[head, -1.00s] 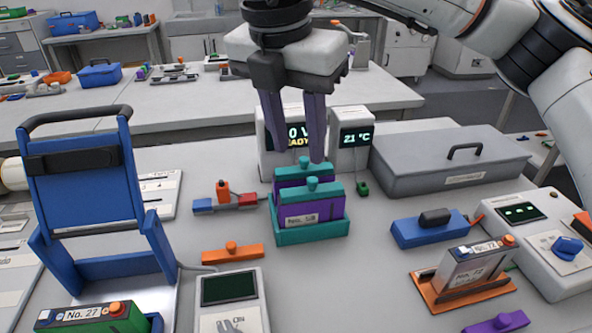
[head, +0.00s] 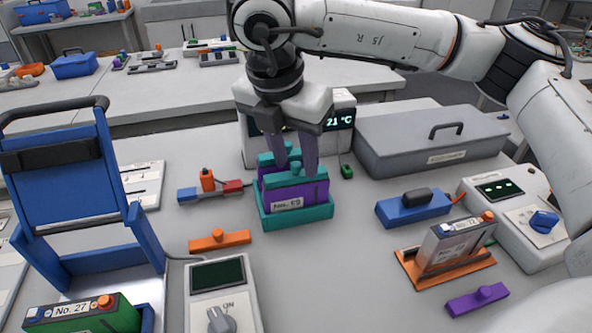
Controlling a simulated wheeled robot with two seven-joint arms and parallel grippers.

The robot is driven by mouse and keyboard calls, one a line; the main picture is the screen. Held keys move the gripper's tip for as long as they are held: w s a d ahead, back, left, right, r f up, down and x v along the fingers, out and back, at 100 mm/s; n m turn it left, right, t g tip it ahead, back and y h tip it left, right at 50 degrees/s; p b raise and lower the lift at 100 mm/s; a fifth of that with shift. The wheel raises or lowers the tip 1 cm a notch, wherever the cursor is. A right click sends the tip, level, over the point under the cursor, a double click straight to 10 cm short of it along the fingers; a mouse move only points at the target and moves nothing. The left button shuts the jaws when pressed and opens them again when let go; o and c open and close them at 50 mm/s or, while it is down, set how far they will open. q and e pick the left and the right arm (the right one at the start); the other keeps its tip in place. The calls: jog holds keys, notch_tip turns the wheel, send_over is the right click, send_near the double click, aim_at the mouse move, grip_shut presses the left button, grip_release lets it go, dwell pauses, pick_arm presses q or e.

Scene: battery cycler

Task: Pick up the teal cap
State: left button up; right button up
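A teal cap (head: 295,177) with a small knob sits on top of the front purple battery (head: 316,192), which stands upright in a teal tray (head: 297,218). A second teal cap (head: 266,159) is on the battery behind it, partly hidden by my gripper. My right gripper (head: 295,166) points down with its two fingers apart, one on each side of the front cap's knob. I cannot tell whether the fingers touch the knob. My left gripper is out of view.
Displays (head: 343,122) stand behind the tray. A grey lidded case (head: 430,145) is at right, with a blue block (head: 412,209) in front. An orange bar (head: 220,241) and a meter (head: 217,275) lie in front left. A blue rack (head: 68,185) stands at left.

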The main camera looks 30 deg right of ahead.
grip_shut()
jog(key=shift+r, duration=0.1)
